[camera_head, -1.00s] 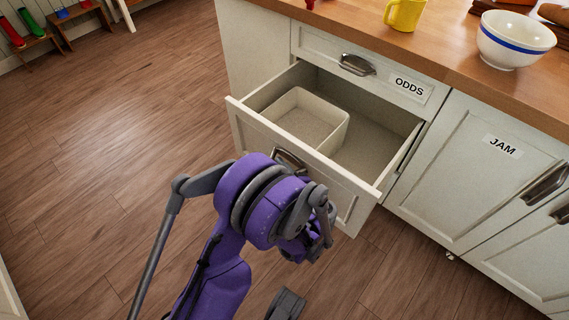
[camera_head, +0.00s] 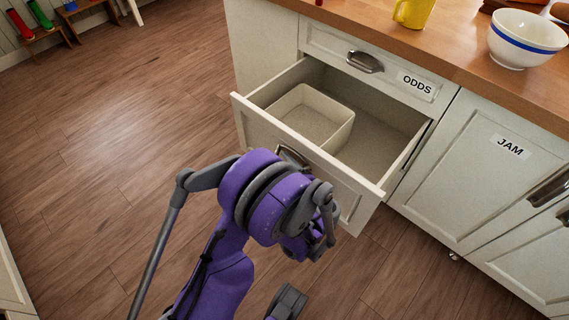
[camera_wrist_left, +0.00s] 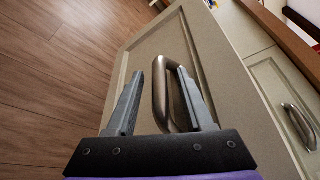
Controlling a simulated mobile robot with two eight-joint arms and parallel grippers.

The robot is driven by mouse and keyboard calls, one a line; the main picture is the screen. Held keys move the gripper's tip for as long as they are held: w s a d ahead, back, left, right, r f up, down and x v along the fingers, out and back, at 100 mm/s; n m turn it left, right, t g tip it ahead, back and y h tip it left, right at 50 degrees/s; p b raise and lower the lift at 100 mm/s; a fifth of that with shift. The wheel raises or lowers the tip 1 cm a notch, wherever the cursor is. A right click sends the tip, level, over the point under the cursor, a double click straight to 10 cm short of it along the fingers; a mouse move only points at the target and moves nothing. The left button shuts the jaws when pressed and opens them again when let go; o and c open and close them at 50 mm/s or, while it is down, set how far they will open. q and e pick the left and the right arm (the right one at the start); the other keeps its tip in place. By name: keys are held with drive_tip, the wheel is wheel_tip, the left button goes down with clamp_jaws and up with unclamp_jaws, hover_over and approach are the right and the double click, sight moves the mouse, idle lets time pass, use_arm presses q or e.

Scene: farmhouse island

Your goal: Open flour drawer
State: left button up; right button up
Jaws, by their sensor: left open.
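The drawer (camera_head: 352,200) below the one labelled ODDS stands pulled well out, and its interior shows. No label is visible on its front, which my purple arm partly covers. In the left wrist view the handle (camera_wrist_left: 162,85) sits between the two fingers of my left gripper (camera_wrist_left: 160,73). The fingers are apart, and the right one is very close to the handle; I cannot tell if it touches.
A pale open box (camera_head: 312,118) sits inside the drawer. The ODDS drawer (camera_head: 385,72) above and the JAM cupboard (camera_head: 480,180) at right are shut. A white bowl (camera_head: 525,40) and yellow mug (camera_head: 413,12) stand on the wooden worktop. The floor (camera_head: 110,150) at left is clear.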

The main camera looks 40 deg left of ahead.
use_arm(q)
drive_tip(key=p+v, duration=0.1)
drive_tip(key=v, duration=0.9)
drive_tip(key=shift+s+d, duration=0.2)
drive_tip(key=shift+d, duration=0.1)
use_arm(e)
drive_tip(key=shift+v, duration=0.85)
use_arm(q)
drive_tip(key=shift+r, duration=0.1)
use_arm(e)
drive_tip(key=shift+w, duration=0.15)
use_arm(q)
drive_tip(key=s+d+r+n+g+h, duration=0.1)
drive_tip(key=s+d+r+n+h, duration=0.15)
drive_tip(key=s+n+h, duration=0.4)
drive_tip(key=s+d+r+n+g+h, duration=0.1)
drive_tip(key=s+d+n+h, duration=0.25)
drive_tip(key=s+h, duration=0.5)
wheel_tip(320, 180, up, 25)
drive_tip(key=n+t+p, duration=0.1)
drive_tip(key=p, duration=2.1)
drive_tip(key=shift+y, duration=0.3)
use_arm(e)
wheel_tip(320, 180, up, 25)
drive_tip(key=w+t, duration=0.1)
drive_tip(key=shift+w, duration=0.15)
